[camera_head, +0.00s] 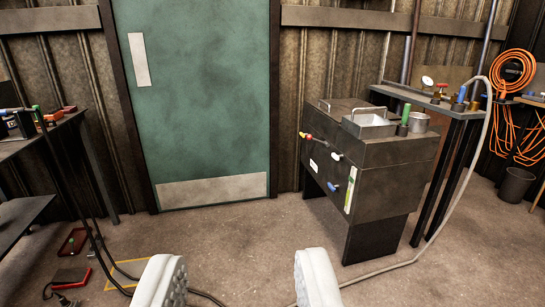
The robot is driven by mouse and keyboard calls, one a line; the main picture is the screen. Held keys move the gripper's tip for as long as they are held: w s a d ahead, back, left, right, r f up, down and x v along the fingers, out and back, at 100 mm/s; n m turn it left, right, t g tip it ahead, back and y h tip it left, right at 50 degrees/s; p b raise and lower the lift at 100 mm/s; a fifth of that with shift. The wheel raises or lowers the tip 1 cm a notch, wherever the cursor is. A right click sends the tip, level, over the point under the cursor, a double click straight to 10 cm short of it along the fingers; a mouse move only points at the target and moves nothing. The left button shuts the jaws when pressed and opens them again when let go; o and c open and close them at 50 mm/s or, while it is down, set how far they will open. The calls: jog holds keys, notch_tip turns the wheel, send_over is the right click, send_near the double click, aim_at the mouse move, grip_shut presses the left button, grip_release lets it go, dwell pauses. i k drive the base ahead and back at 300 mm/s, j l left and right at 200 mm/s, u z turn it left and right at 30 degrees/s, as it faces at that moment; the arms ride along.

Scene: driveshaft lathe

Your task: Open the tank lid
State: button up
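The tank (375,185) is a dark, boxy metal unit on legs, right of centre and well beyond my gripper. A dark flat panel with a small handle, which looks like the tank lid (341,108), lies on its top at the left and appears shut. Beside it, a pale metal basin (370,126) with a thin raised handle is set in the top. My gripper (238,278) shows as two white fingers at the bottom edge, wide apart with only floor between them. It is open, empty and far from the tank.
A side table (425,97) with valves and bottles adjoins the tank's right side. A pale hose (477,150) runs down to the floor. A green door (205,85) is behind. A workbench (45,135) stands left, with cables and trays below. The central floor is mostly clear.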

aim_at(334, 108)
jog(key=i+l, duration=0.35)
jog(key=i, duration=0.15)
jog(key=i+l, duration=0.3)
jog(key=i, duration=0.2)
jog(key=i+l, duration=0.35)
jog(key=i, duration=0.2)
jog(key=i+l, duration=0.35)
jog(key=i, duration=0.15)
jog(key=i+l, duration=0.3)
jog(key=i, duration=0.2)
jog(key=i+l, duration=0.35)
jog(key=i, duration=0.15)
jog(key=z, duration=0.05)
